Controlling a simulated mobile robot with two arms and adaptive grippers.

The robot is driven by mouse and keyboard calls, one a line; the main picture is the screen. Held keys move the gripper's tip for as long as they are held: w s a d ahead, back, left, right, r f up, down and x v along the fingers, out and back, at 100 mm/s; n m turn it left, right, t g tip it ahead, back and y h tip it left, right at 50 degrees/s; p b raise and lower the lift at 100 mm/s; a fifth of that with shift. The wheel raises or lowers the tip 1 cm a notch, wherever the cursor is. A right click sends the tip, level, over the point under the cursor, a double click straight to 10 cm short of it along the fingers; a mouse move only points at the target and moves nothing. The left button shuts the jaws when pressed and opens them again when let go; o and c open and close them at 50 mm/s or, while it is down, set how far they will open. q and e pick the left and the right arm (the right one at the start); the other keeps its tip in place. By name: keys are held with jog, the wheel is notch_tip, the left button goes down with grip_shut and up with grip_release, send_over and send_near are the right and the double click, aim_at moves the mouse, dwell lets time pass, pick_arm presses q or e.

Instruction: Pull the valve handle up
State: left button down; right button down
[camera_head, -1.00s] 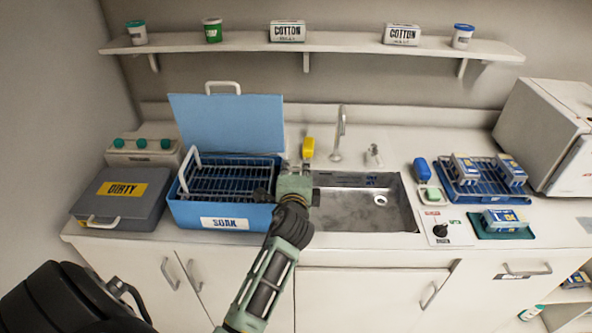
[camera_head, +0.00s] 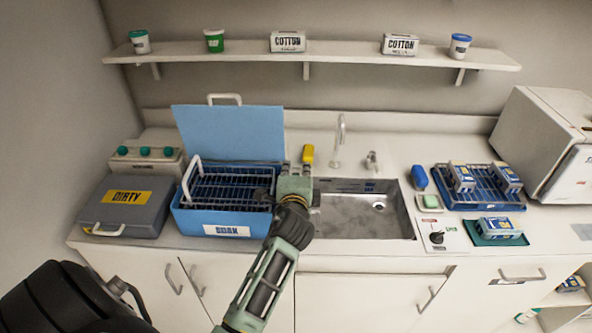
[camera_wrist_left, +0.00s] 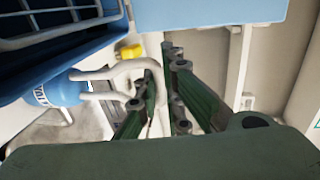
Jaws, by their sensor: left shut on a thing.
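My left gripper (camera_head: 294,184) is at the right wall of the blue SOAK box (camera_head: 187,219), beside the sink. In the left wrist view, its fingers (camera_wrist_left: 160,95) are closed around the end of a white curved handle (camera_wrist_left: 122,68). This looks like the valve handle. It joins a blue round fitting (camera_wrist_left: 55,92) with white lettering. In the head view the handle is hidden behind my gripper. My right gripper is not in view.
The sink (camera_head: 350,219) with its faucet (camera_head: 339,138) is right of my gripper. A yellow item (camera_head: 308,153) stands behind it. The box's blue lid (camera_head: 229,132) stands open. A grey DIRTY case (camera_head: 127,211) is at left. A blue rack (camera_head: 478,187) is at right.

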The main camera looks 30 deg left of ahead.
pick_arm(q)
jog(key=shift+w+r, duration=0.1)
jog(key=shift+r, duration=0.15)
jog(key=c, duration=1.9)
grip_release()
jog(key=shift+o, duration=0.2)
jog(key=shift+s+d, duration=0.1)
jog(key=shift+s, duration=0.1)
jog(key=shift+s+d, duration=0.2)
jog(key=shift+s, duration=0.1)
jog(key=v, duration=1.1)
jog(key=shift+s, duration=0.1)
